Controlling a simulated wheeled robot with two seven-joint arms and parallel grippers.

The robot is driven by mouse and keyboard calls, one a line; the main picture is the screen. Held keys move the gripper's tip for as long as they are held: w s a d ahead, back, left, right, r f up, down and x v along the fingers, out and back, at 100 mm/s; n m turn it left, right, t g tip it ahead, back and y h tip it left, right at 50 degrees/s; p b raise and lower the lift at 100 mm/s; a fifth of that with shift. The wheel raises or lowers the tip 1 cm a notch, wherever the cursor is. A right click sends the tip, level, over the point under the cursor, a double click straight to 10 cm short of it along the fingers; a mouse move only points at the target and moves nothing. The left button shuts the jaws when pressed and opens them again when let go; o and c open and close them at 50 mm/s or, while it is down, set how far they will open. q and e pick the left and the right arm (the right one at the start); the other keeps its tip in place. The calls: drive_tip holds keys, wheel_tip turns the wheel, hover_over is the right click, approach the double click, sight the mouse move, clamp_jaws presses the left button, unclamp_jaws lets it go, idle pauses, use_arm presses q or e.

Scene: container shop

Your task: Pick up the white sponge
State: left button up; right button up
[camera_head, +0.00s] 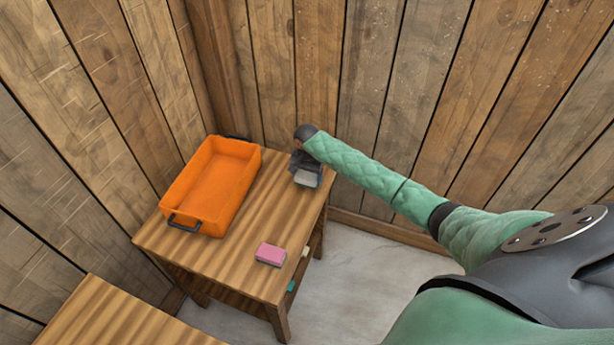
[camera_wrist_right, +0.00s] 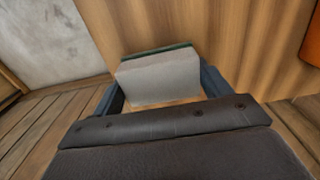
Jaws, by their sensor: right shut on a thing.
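The white sponge (camera_head: 306,179) is at the far right part of the wooden table, at the end of my right arm. My right gripper (camera_head: 304,168) is shut on it. In the right wrist view the sponge (camera_wrist_right: 160,77) shows as a pale block with a dark green edge, between the two fingers of the gripper (camera_wrist_right: 160,90). I cannot tell whether the sponge touches the tabletop. My left gripper is not in view.
An orange tray (camera_head: 167,205) with dark handles stands on the left part of the table (camera_head: 236,258). A pink sponge (camera_head: 270,254) lies near the front edge. Small items sit on a lower shelf. Wooden walls (camera_head: 370,90) close in behind. Another wooden surface (camera_head: 110,318) is at bottom left.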

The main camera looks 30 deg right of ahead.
drive_tip(key=r+p, duration=0.1)
drive_tip(key=r, duration=0.1)
drive_tip(key=r+p, duration=0.1)
drive_tip(key=shift+s+d+p, duration=0.15)
drive_tip(key=shift+d+p, duration=0.1)
drive_tip(key=shift+p, duration=0.05)
drive_tip(key=d+p, duration=0.1)
drive_tip(key=s+d+r+p, duration=0.1)
drive_tip(key=d+r+p, duration=0.1)
drive_tip(key=shift+s+d, duration=0.25)
drive_tip(key=shift+s, duration=0.1)
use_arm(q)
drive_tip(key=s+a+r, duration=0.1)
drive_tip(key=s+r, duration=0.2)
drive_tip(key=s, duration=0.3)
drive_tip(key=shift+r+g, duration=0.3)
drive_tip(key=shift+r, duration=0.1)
use_arm(e)
drive_tip(key=s+d+r, duration=0.3)
drive_tip(key=d+r, duration=0.1)
drive_tip(key=d, duration=0.2)
drive_tip(key=shift+d, duration=0.2)
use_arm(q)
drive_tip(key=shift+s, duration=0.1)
use_arm(e)
drive_tip(key=shift+s, duration=0.1)
